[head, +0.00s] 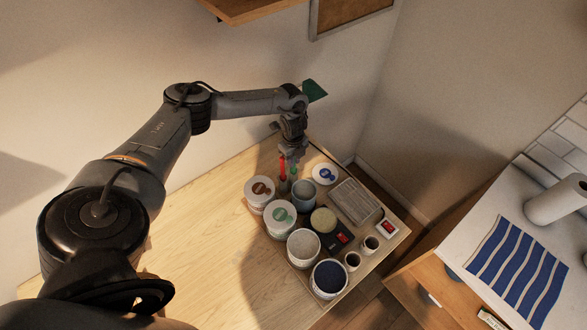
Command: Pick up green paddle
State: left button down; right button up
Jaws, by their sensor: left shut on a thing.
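My left gripper (292,156) points down over the far-left part of the group of pottery things. It is shut on a narrow green piece, which I take to be the green paddle (294,171). Only a short length of it shows below the fingers, and the rest is hidden. A red tool (282,166) stands upright just left of the fingers. I cannot tell whether the green paddle is clear of what is below it. My right gripper is not in view.
A grey ridged tray (356,203) lies to the right. A dark green flat shape (314,91) shows behind my wrist. The wooden table (205,240) is clear at left.

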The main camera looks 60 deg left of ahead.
pick_arm(q)
jog(key=shift+r, duration=0.1)
dwell(0.3)
jog(key=shift+r, duration=0.85)
notch_tip(320, 180, up, 8)
jog(key=shift+r+b, duration=0.1)
jog(key=shift+b, duration=0.4)
notch_tip(320, 180, up, 8)
jog(key=p, duration=0.4)
jog(key=shift+p, duration=0.3)
jog(key=shift+m, duration=0.3)
